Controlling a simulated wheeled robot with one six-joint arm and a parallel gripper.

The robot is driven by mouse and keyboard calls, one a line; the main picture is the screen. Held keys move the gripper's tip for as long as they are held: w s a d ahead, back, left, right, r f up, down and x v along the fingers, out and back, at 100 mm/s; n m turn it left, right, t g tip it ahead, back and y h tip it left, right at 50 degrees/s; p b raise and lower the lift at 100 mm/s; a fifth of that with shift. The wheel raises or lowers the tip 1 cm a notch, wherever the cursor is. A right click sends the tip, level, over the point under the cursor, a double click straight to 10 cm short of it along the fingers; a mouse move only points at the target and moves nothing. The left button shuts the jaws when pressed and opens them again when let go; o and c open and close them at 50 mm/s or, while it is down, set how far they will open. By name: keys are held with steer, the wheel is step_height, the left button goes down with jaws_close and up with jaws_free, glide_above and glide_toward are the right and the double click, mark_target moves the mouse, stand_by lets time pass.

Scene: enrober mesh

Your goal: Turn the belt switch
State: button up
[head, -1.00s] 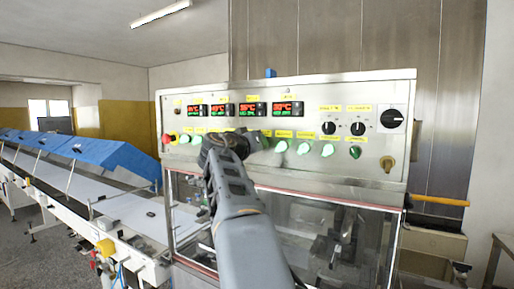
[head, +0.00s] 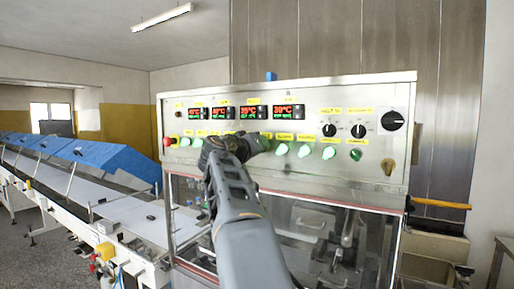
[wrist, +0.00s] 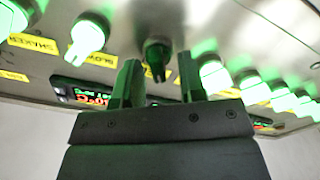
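The control panel (head: 300,165) carries a row of small switches, most glowing green. In the wrist view, one unlit dark green switch (wrist: 157,55) sits between and just beyond the fingertips of my gripper (wrist: 158,75). My gripper is open, with a gap on both sides of that switch; I cannot tell whether either finger touches it. Its label is not readable, so I cannot confirm it is the belt switch. In the head view, my gripper (head: 238,146) covers the middle of the row and hides that switch.
Lit switches flank it closely, one on the left (wrist: 90,33) and one on the right (wrist: 215,75). Red-green temperature displays (head: 288,112) sit above the row. Black rotary knobs (head: 358,131) are at the panel's right. A red button (head: 167,142) is at its left end. A glazed cabinet lies below.

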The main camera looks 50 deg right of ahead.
steer(key=shift+a, duration=0.1)
steer(key=b+v, duration=0.4)
steer(key=v, duration=0.9)
steer(key=shift+a+b, duration=0.35)
steer(key=shift+b, duration=0.05)
steer(key=w+a+f+n+t+y, duration=0.1)
steer(key=w+a+f+n+y, duration=0.15)
steer(key=f, duration=0.55)
steer(key=w+a+f+n+y, duration=0.1)
steer(key=a+f+n+y, duration=0.2)
steer(key=f, duration=0.4)
steer(key=w+a+f+n+t+y, duration=0.15)
steer(key=f+y, duration=0.25)
steer(key=f, duration=0.4)
steer(key=s+a+f+g+y, duration=0.1)
steer(key=s+a+f+y, duration=0.1)
steer(key=s+a+f, duration=0.2)
steer(key=s+a+f+n+g+y, duration=0.1)
steer(key=s+a+f+y, duration=0.2)
steer(key=f, duration=0.8)
steer(key=s+a+f+n+g+y, duration=0.1)
steer(key=s+a+f+y, duration=0.2)
steer(key=s+a+f, duration=0.2)
step_height(320, 180, down, 2)
steer(key=shift+s+a+f, duration=0.25)
steer(key=shift+s+a, duration=0.15)
steer(key=shift+a, duration=0.4)
